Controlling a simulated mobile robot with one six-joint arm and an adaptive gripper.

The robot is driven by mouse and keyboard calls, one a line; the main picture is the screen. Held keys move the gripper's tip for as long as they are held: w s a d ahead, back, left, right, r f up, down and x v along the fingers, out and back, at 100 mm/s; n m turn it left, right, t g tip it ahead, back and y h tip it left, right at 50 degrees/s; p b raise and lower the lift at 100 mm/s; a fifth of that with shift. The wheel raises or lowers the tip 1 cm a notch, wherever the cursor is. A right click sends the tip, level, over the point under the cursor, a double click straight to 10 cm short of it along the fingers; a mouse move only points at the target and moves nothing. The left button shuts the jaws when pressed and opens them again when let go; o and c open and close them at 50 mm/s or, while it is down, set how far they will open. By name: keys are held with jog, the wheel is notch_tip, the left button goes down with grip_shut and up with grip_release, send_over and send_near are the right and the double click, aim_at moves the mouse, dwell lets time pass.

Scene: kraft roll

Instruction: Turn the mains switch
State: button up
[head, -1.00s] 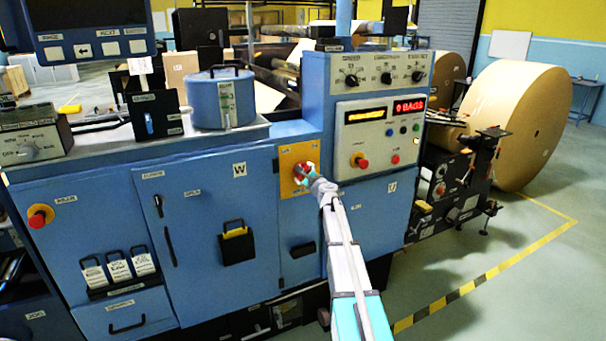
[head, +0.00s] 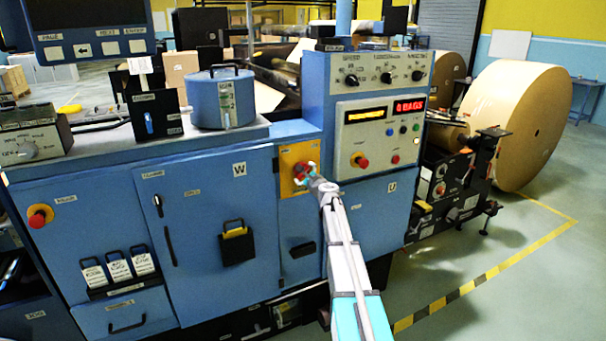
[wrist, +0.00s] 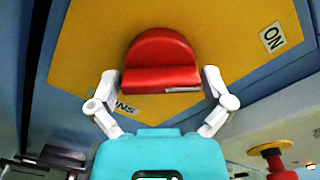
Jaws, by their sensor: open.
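The mains switch is a red rotary knob (wrist: 160,62) on a yellow plate (wrist: 85,45) in the wrist view, with an ON label near the plate's right corner. In the head view the yellow plate (head: 287,158) is on the blue cabinet front, and the red knob (head: 300,170) is partly hidden by my gripper. My gripper (wrist: 160,82) is open, with one white finger on each side of the knob's lower part. The fingertips are close to the knob's sides; I cannot tell if they touch it. A second label, partly hidden by the left finger, sits below the knob.
A red button on a yellow base (wrist: 270,150) is at the lower right of the wrist view. The control panel (head: 380,135) with dials and displays is right of the switch. A black handle (head: 303,250) is below. A blue canister (head: 220,100) stands on the cabinet top.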

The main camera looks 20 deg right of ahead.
jog(key=shift+s, duration=0.15)
jog(key=s, duration=1.1)
jog(key=shift+s+d, duration=0.2)
jog(key=shift+s, duration=0.15)
jog(key=shift+a, duration=0.1)
jog(key=s+a+f+n+g+y+p, duration=0.25)
jog(key=s+a+n+g, duration=0.2)
jog(key=a+n, duration=0.5)
jog(key=s+a+f+n+g+y+p, duration=0.2)
jog(key=s+a+f+n+g+y, duration=0.25)
jog(key=a, duration=0.85)
jog(key=s+a+f+n+g+h+p, duration=0.1)
jog(key=s+a+n+g+h, duration=0.1)
jog(key=s+n, duration=0.4)
jog(key=s+a+f+n+g+h+p, duration=0.2)
jog(key=s+n+g+h, duration=0.3)
jog(key=s, duration=0.9)
jog(key=shift+s+a+f+n+g+h, duration=0.3)
jog(key=shift+a+n+g, duration=0.4)
jog(key=shift+n+g, duration=0.25)
